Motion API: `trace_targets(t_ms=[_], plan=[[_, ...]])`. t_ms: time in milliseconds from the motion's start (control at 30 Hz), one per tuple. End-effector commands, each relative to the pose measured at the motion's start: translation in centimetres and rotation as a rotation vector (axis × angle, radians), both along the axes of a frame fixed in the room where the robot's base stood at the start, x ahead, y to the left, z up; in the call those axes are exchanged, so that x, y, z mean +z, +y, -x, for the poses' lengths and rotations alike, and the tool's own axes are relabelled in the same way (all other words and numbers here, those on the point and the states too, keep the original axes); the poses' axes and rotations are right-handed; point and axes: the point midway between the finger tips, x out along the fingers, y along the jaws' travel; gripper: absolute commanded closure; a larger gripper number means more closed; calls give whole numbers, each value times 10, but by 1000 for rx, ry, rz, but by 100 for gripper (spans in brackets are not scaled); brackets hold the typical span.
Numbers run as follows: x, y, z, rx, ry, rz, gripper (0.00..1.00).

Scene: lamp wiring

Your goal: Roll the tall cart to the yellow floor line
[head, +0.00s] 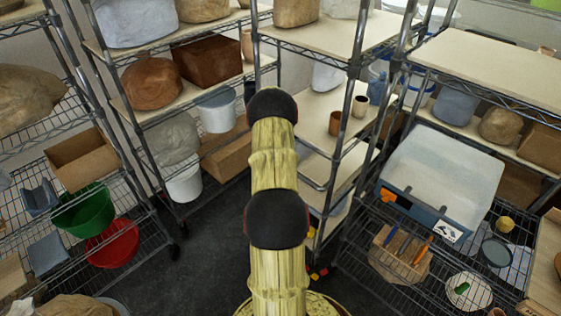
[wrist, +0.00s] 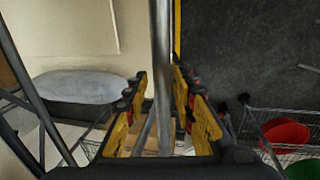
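A tall wire-post cart with pale shelf boards (head: 330,38) stands in the middle of the head view, just beyond my yellow arm. Brown pots stand on its shelves. In the wrist view, a grey metal upright (wrist: 161,45) runs between the fingers of my gripper (wrist: 160,82). The fingers are on either side of it, with a gap visible on the left, so the gripper looks open around the post. In the head view my arm hides the gripper. A yellow floor line (wrist: 177,30) shows beside the upright in the wrist view; it is not clearly seen in the head view.
Shelves with a green tub (head: 84,210) and a red bowl (head: 112,243) stand at left. A rack holding a large grey-white bin (head: 440,175) is close on the right. Dark floor (head: 205,250) is open between the shelves, left of my arm.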

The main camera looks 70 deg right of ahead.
Motion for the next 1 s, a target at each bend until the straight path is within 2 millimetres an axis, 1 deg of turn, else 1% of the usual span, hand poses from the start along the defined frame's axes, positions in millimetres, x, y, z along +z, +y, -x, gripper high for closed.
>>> trace_targets(t_ms=[33, 133, 400, 533, 667, 900, 1000], plan=[[-1, 1, 0, 0, 0, -1, 70], [-1, 1, 0, 0, 1, -3, 64], [-1, 1, 0, 0, 0, -4, 64], [6, 2, -1, 0, 0, -2, 64], [25, 5, -3, 0, -1, 0, 64], [73, 14, -6, 0, 0, -1, 64], [90, 17, -8, 1, 0, 0, 64]])
